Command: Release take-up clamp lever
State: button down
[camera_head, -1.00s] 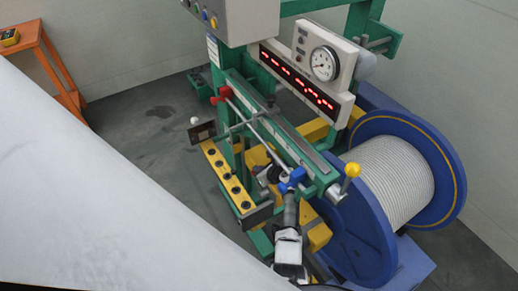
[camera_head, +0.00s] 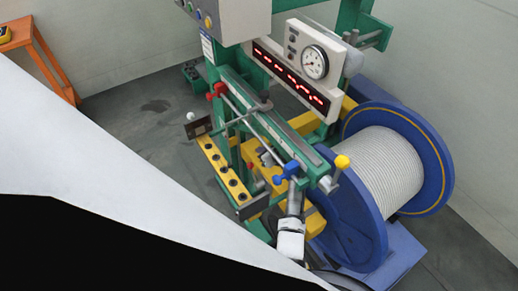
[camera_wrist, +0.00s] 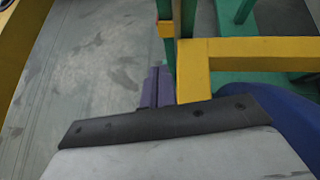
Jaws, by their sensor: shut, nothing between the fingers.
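The machine's take-up reel (camera_head: 400,165), wound with pale strand, stands at the right in the head view. A yellow-knobbed lever (camera_head: 342,162) stands up at the end of the green rail beside it. A blue handle (camera_head: 289,171) and a red handle (camera_head: 217,90) sit along the same rail. I cannot tell from looks which is the clamp lever. In the head view my white wrist lies just below the blue handle; my fingertips are not clear there.
A yellow bar with dark holes (camera_head: 222,170) lies left of the rail. A panel with red digits (camera_head: 290,78) and a round gauge (camera_head: 314,62) hang above. An orange table (camera_head: 45,55) stands at the far left. Floor between is mostly clear.

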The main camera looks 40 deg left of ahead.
jog(key=shift+w+d+r, duration=0.1)
jog(key=shift+d+r, duration=0.05)
jog(key=shift+r, duration=1.3)
